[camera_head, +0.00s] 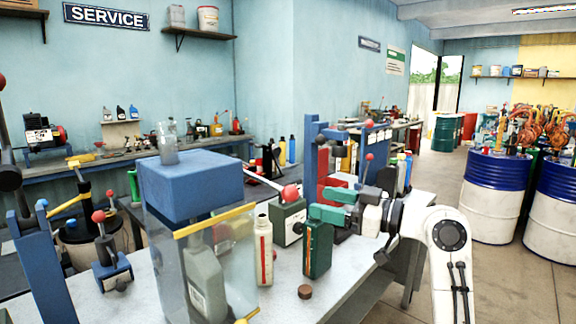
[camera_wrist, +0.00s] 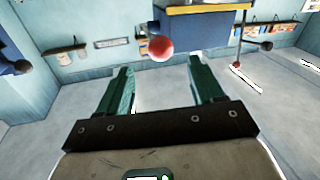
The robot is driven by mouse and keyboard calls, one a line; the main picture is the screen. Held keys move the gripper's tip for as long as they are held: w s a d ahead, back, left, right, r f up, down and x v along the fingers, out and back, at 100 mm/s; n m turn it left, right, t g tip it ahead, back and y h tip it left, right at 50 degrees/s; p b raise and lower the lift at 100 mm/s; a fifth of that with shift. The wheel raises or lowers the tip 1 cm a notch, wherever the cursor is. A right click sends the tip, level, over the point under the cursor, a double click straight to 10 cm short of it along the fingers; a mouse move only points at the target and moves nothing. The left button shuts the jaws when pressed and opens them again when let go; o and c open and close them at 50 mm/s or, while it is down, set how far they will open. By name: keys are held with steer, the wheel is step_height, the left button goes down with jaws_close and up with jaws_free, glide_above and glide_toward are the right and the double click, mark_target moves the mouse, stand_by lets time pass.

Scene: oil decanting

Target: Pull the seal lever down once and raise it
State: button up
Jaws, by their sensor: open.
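A lever with a red ball knob (camera_head: 291,192) slopes down from the upper left over a dark green box (camera_head: 289,224) on the grey bench. It appears to be the seal lever, though no label shows. My gripper (camera_head: 317,203) is open and empty, with its teal fingers pointing left, just right of the knob. In the wrist view a red ball (camera_wrist: 160,48) shows just beyond and between the open fingertips of my gripper (camera_wrist: 158,66); it seems apart from them. A blue block (camera_wrist: 205,22) lies behind it.
A clear-walled station with a blue top (camera_head: 190,185) stands left of the lever. A cream bottle (camera_head: 263,250), a green can (camera_head: 317,248) and a brown cap (camera_head: 305,291) stand close below my gripper. A blue post (camera_head: 311,150) rises behind. Drums (camera_head: 495,200) stand at right.

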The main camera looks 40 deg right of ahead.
mark_target(284, 193)
steer(key=shift+r, duration=0.1)
steer(key=p+x, duration=0.2)
steer(key=x, duration=0.7)
steer(key=shift+p, duration=0.3)
steer(key=shift+x, duration=0.8)
jaws_close()
